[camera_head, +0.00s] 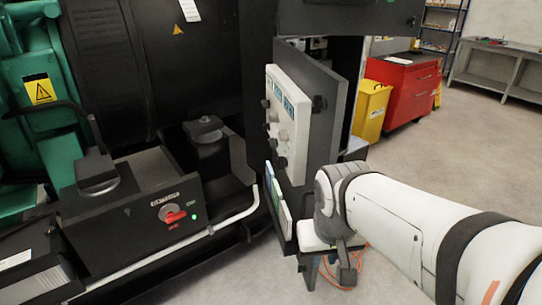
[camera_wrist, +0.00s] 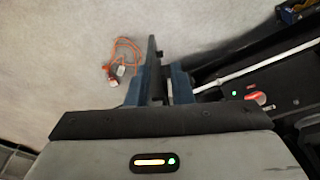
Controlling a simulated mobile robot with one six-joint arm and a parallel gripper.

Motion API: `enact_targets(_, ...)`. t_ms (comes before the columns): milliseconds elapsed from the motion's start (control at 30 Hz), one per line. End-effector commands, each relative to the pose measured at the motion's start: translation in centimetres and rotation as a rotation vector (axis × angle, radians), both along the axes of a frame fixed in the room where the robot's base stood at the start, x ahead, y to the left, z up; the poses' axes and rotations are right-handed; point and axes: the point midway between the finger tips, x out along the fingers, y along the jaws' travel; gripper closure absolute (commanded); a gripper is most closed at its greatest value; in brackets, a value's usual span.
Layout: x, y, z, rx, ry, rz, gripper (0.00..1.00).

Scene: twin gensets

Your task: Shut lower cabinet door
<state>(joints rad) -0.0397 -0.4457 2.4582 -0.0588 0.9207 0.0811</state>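The lower cabinet door (camera_head: 323,122) is a black slab with a cream panel of knobs and blue labels on its inner face. It stands swung open, with the dark cabinet interior behind it. In the wrist view its edge (camera_wrist: 153,65) shows as a thin black upright strip. My gripper (camera_wrist: 157,82) has its two blue-grey fingers apart, one on each side of this edge. Whether either finger touches the door is unclear. In the head view my white arm's wrist is beside the door's lower right edge and hides most of the gripper.
A black upper panel (camera_head: 345,17) is above the door. A red tool cabinet (camera_head: 405,88) and a yellow bin (camera_head: 371,110) stand behind. A control box with a red switch (camera_head: 172,214) is at left. An orange cable (camera_wrist: 122,55) lies on the floor. Open floor is at right.

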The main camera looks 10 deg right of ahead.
Motion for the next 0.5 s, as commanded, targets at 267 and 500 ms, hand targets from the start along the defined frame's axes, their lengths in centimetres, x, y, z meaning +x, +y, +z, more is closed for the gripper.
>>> enact_targets(267,9.2,3.7,0.1,-0.24,0.012,-0.095,1.0)
enact_targets(500,16.1,9.3,0.3,-0.404,-0.133,-0.194,1.0)
